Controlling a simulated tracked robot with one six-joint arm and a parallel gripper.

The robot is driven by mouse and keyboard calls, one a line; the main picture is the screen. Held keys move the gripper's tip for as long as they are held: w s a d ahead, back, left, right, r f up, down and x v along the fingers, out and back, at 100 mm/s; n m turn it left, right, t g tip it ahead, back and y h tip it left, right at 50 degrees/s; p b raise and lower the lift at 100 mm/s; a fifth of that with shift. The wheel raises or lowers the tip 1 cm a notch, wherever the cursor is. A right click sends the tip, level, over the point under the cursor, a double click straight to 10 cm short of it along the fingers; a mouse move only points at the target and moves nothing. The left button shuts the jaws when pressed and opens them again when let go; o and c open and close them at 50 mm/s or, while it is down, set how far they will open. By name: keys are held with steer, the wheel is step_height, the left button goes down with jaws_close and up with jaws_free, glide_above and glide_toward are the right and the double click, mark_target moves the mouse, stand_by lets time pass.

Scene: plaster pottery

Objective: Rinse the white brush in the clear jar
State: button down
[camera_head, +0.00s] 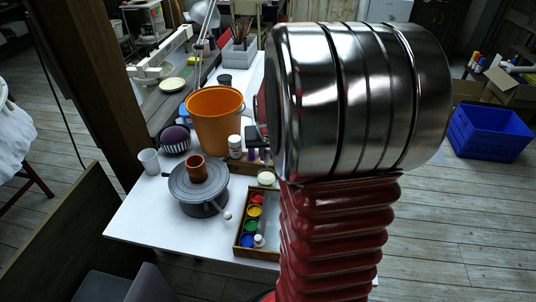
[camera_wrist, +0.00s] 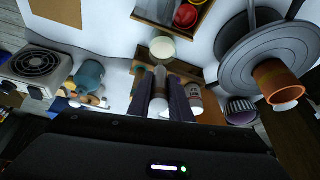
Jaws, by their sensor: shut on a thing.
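My gripper (camera_wrist: 160,102) points down over the table in the wrist view, its two dark fingers closed around a slim white upright thing (camera_wrist: 160,84), which looks like the white brush. Its bristles cannot be made out. In the head view my arm covers most of the gripper, and the brush cannot be told apart there. A pale, see-through cup (camera_head: 149,160), which looks like the clear jar, stands at the table's left edge, well to the left of my gripper. I cannot make out the jar in the wrist view.
A grey turntable (camera_head: 185,187) bears a terracotta cup (camera_head: 197,169). An orange bucket (camera_head: 214,122) and a striped purple pincushion (camera_head: 175,139) stand behind it. A white bottle (camera_head: 235,147) stands close to my gripper. A wooden paint tray (camera_head: 240,247) lies in front. White table is bare at front left.

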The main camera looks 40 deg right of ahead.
steer(key=shift+r, duration=1.35)
